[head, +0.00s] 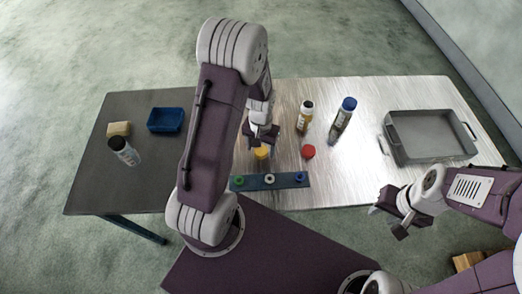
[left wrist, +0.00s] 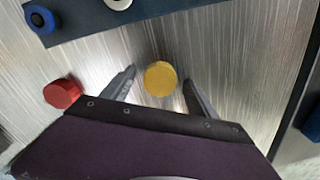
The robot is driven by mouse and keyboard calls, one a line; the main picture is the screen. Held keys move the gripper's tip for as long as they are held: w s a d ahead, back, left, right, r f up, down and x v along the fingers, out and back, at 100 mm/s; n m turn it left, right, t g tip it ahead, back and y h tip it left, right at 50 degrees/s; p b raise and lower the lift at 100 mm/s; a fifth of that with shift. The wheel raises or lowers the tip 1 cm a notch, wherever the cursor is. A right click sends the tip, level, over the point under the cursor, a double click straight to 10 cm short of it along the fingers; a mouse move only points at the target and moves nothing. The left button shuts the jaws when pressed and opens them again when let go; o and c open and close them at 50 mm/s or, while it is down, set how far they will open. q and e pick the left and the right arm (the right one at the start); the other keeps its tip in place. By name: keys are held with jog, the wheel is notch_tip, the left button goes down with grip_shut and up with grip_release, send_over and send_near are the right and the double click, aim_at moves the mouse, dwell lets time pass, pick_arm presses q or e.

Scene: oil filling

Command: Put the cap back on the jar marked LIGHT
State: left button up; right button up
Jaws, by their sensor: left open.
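A yellow cap (head: 262,153) lies on the metal tabletop. My left gripper (head: 263,139) is open just above it. In the left wrist view the yellow cap (left wrist: 160,78) sits between the spread fingers of my left gripper (left wrist: 159,80), with a gap on each side. A red cap (head: 308,151) lies to the right; it also shows in the left wrist view (left wrist: 62,93). A jar with amber contents and a dark top (head: 304,118) stands behind. A blue-capped jar (head: 342,118) stands beside it. Their labels are too small to read. My right gripper (head: 387,214) is open and empty.
A dark blue strip (head: 250,183) with green, white and blue rings lies at the front edge. A grey metal tray (head: 430,149) is at right. A dark-capped bottle (head: 124,151), a sponge (head: 119,129) and a blue bin (head: 165,120) are at left.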

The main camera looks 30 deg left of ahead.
aim_at(261, 150)
pick_arm(q)
jog(key=c, duration=1.4)
jog(key=shift+o, duration=0.2)
jog(key=shift+r, duration=0.6)
notch_tip(261, 150, up, 3)
jog(key=shift+w+f, duration=0.1)
jog(key=w+d+r, duration=0.7)
jog(key=w+d, duration=0.1)
jog(key=shift+w+p, duration=0.15)
jog(key=shift+p, duration=0.3)
jog(key=shift+d, duration=0.1)
